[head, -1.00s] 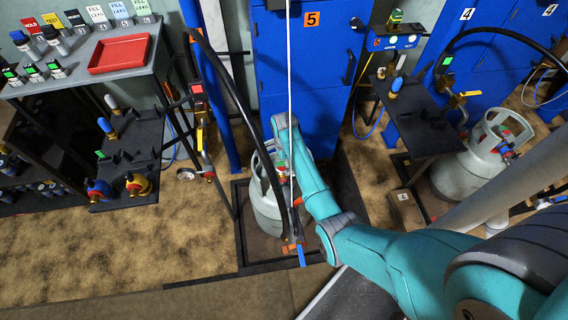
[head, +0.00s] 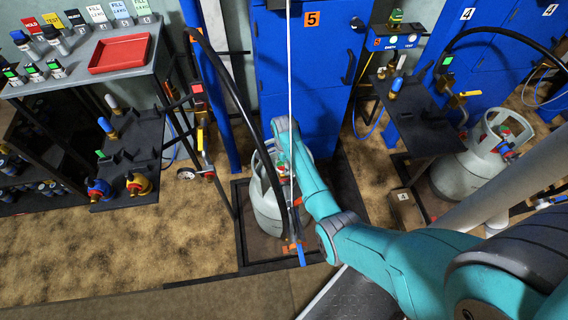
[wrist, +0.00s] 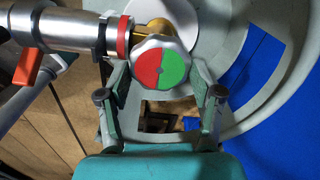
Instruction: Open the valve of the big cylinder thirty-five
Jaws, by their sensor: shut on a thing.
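The big grey cylinder (head: 267,211) stands upright on the dark platform in front of the blue cabinet marked 5. Its number does not show in these views. In the wrist view its valve handwheel (wrist: 160,68) is a grey scalloped knob with a half red, half green face. My gripper (wrist: 160,95) has one finger on each side of the handwheel and is shut on it. In the head view my arm hides most of the gripper and valve. A metal coupling (wrist: 85,37) with a red ring and an orange lever joins the valve from the left.
A black hose (head: 240,100) arches down to the cylinder, and a thin white line hangs in front of it. A black shelf (head: 130,160) with fittings stands left. Another grey cylinder (head: 480,165) stands right by cabinet 4.

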